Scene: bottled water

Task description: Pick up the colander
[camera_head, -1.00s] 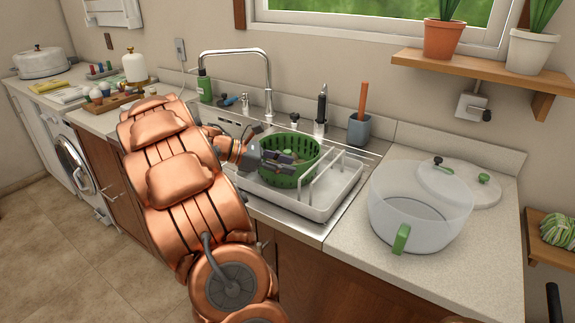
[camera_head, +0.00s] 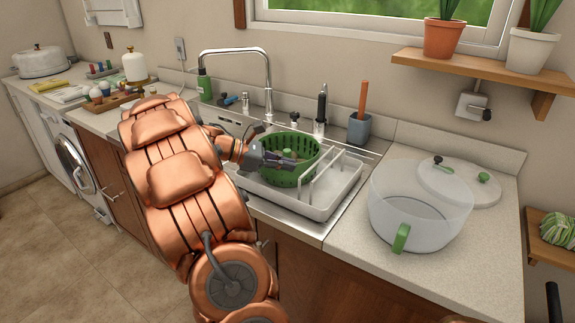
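The fingers overlap in this view. I cannot tell whether they touch the rim or how far apart they are. My copper arm hides the counter and part of the sink to the left.
A clear bowl (camera_head: 412,217) with a green handle stands on the right counter, with a clear lid (camera_head: 459,184) behind it. A tall faucet (camera_head: 268,75) rises behind the sink. A blue-grey cup (camera_head: 359,131) stands behind the rack, whose wire dividers flank the colander's right side.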

